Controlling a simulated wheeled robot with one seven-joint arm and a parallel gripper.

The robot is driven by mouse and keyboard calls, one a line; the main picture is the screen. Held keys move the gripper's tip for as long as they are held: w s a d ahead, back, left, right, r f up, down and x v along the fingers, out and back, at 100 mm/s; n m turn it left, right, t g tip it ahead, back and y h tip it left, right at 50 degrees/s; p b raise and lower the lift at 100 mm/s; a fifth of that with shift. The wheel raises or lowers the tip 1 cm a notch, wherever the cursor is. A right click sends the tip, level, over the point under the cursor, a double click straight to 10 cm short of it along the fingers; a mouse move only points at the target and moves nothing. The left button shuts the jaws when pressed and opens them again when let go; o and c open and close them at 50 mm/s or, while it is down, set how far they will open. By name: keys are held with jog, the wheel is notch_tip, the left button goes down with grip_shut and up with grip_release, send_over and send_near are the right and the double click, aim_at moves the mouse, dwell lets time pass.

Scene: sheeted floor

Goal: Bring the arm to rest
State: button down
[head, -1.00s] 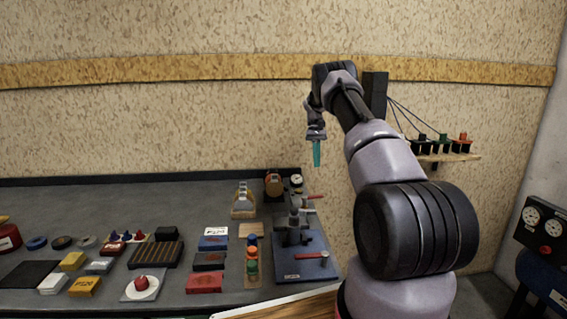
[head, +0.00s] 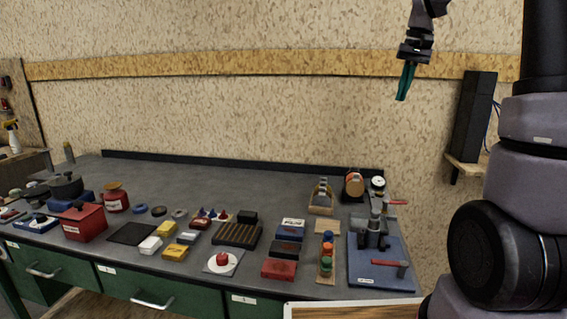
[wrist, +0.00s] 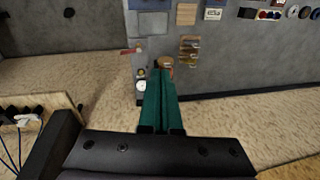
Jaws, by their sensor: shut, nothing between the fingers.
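My gripper (head: 405,82) hangs high in front of the wall at the upper right of the head view, fingers pointing down. Its teal fingers are together with nothing between them. It is well above and apart from the grey workbench (head: 290,190). In the wrist view, the shut fingers (wrist: 160,92) reach up the middle of the picture, with the bench far beyond. My arm rises along the right side of the head view, partly cut off by the frame's top edge.
The bench holds a blue base plate (head: 375,277) with a clamp-like fixture, a slotted black tray (head: 237,235), a red box (head: 84,223) and several small boxes. A black wall box (head: 473,115) stands on a shelf near my arm. The wall space left of my gripper is clear.

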jog(key=s+a+t, duration=0.3)
jog(key=s+a, duration=0.1)
jog(key=s, duration=0.8)
jog(key=s+a+t, duration=0.2)
jog(key=s+a, duration=0.2)
jog(key=s, duration=0.8)
jog(key=w+d+f+g+h, duration=0.1)
jog(key=w+d+f, duration=0.2)
jog(key=w, duration=0.5)
jog(key=w+d+f+n, duration=0.1)
jog(key=w+d+f, duration=0.2)
jog(key=w, duration=0.6)
jog(key=w+d+f+g+h, duration=0.1)
jog(key=w+d+f, duration=0.25)
jog(key=w, duration=0.45)
jog(key=w+d+f+n, duration=0.1)
jog(key=w+d+f, duration=0.25)
jog(key=f, duration=0.35)
jog(key=w+d+f+g, duration=0.1)
jog(key=w+d+f, duration=0.2)
jog(key=w+f, duration=0.25)
jog(key=w+d+f+n, duration=0.1)
jog(key=w+d+f, duration=0.25)
jog(key=f, duration=0.45)
notch_tip(320, 180, down, 9)
jog(key=shift+s+a, duration=0.15)
jog(key=shift+a, duration=0.05)
